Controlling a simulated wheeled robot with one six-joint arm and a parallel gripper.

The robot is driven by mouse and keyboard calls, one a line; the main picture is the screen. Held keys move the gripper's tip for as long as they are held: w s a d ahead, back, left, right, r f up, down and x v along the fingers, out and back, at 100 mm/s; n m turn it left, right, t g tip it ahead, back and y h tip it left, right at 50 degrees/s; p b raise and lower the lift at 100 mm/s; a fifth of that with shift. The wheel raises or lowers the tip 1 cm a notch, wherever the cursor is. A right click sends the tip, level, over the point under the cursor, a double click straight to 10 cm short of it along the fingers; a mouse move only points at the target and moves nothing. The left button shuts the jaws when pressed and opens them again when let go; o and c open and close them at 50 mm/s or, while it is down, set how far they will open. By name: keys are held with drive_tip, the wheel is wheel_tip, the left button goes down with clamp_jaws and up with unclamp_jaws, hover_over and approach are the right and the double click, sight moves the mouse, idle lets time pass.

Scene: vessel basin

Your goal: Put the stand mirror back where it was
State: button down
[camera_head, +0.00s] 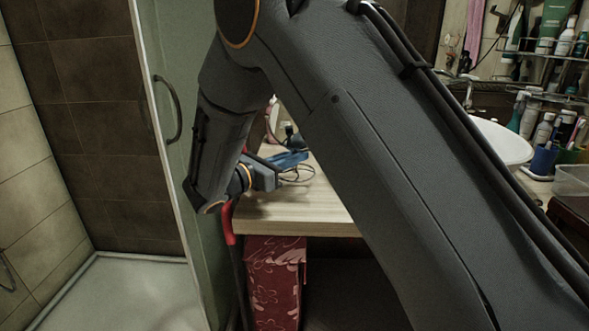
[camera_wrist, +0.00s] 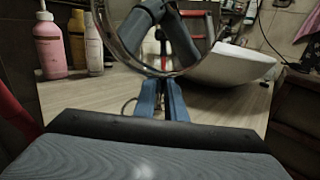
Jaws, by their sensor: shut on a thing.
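The round stand mirror (camera_wrist: 112,45) fills the upper middle of the wrist view, its shiny rim cut off at the top. Its glass reflects parts of my grey arm. My gripper (camera_wrist: 163,88) is shut on the mirror low down; the exact grip point is hard to make out. In the head view my gripper (camera_head: 287,160) is low over the wooden countertop. There the mirror is largely hidden behind my arm, with only a pale curved edge in the gap. Whether its base touches the counter is unclear.
A white basin (camera_wrist: 228,64) stands at right. A glass shower door (camera_head: 170,150) is close left of my arm. A red patterned box (camera_head: 274,283) is under the counter.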

sight(294, 169)
drive_tip(key=shift+f, duration=1.65)
drive_tip(key=shift+f, duration=0.1)
drive_tip(key=c, duration=1.8)
unclamp_jaws()
drive_tip(key=shift+s+a, duration=0.2)
drive_tip(key=b+v, duration=0.1)
drive_tip(key=v, duration=1)
drive_tip(key=shift+s+a, duration=0.15)
